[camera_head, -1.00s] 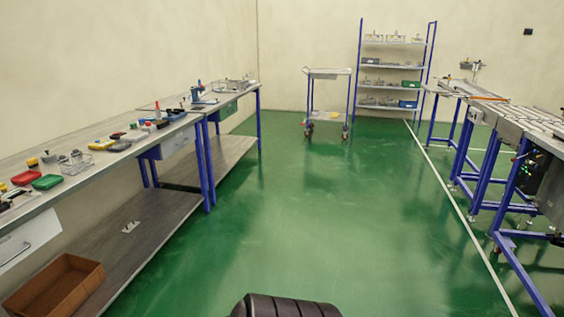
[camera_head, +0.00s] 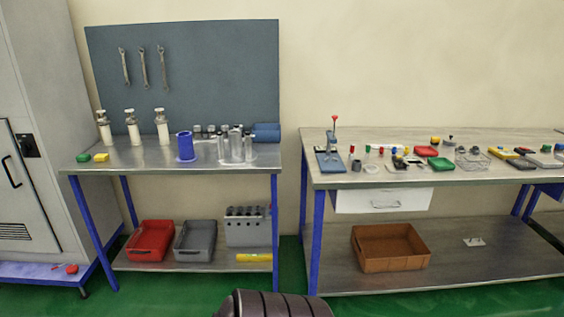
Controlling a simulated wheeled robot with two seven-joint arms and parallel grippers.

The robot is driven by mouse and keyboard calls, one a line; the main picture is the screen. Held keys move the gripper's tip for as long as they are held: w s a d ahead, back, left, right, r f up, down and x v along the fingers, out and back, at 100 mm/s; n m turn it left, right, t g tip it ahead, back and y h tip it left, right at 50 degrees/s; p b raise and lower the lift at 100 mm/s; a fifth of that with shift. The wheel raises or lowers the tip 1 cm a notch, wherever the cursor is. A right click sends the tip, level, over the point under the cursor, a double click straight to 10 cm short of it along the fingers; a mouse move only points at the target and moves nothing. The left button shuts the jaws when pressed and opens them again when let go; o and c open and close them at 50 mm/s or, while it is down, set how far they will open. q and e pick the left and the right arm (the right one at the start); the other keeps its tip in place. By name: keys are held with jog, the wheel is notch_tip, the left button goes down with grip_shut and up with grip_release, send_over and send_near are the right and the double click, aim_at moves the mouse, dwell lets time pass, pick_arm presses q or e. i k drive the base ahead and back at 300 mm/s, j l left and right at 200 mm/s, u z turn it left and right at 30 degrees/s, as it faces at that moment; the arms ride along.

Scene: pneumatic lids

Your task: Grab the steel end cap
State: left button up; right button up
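I cannot make out for sure which piece is the steel end cap; the parts are small at this distance. On the left bench (camera_head: 135,165), several upright steel cylinders (camera_head: 236,147) stand at the right, with short grey metal pieces (camera_head: 211,130) behind them. On the right bench (camera_head: 455,183), a small dark grey cylinder (camera_head: 356,165) stands beside a blue-based hand press (camera_head: 331,157). Neither of my grippers shows in the head view.
A blue cylinder (camera_head: 185,147) and white bottles (camera_head: 131,127) stand on the left bench. A red bin (camera_head: 150,241) and a brown box (camera_head: 390,247) sit on lower shelves. A grey cabinet (camera_head: 40,110) stands at left. Green floor shows in front.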

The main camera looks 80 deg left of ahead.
aim_at(357, 164)
jog(key=j+u, duration=0.1)
jog(key=u, duration=2.05)
